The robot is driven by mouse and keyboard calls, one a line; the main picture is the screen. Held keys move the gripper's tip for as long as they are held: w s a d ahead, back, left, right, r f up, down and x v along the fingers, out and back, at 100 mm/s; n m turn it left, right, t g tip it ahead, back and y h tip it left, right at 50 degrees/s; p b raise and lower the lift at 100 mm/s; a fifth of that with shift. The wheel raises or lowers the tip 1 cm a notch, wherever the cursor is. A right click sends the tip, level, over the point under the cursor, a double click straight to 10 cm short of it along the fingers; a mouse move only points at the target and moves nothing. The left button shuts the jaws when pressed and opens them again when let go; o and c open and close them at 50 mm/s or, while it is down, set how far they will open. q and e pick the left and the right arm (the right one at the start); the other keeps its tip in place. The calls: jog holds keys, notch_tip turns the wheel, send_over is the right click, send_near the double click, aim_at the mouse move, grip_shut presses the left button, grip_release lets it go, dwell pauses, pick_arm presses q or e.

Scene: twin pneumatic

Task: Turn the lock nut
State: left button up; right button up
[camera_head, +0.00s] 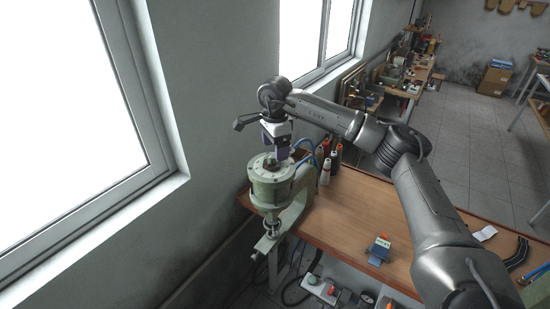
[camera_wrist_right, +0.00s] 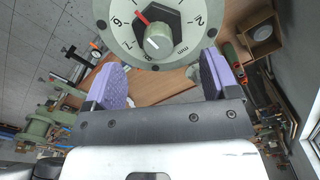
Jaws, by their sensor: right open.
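The green pneumatic press head (camera_head: 271,185) stands at the left end of the bench, with a pale round dial on its top. In the right wrist view the dial (camera_wrist_right: 118,38) carries numbers, a red mark, a dark hexagonal lock nut (camera_wrist_right: 172,25) and a grey round knob (camera_wrist_right: 158,41) at the nut's middle. My right gripper (camera_head: 276,151) is just above the dial, pointing down. Its purple fingers (camera_wrist_right: 162,66) are open, apart on either side and empty, with the nut beyond their tips. My left gripper is not in view.
The wooden bench (camera_head: 345,215) is mostly clear. Bottles (camera_head: 326,170) and blue hoses stand close right of the press. A small blue device (camera_head: 379,250) lies near the front edge. The wall and window (camera_head: 70,110) are close on the left.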

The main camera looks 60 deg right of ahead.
jog(key=shift+f, duration=2.25)
jog(key=shift+c, duration=0.5)
jog(key=c, duration=0.8)
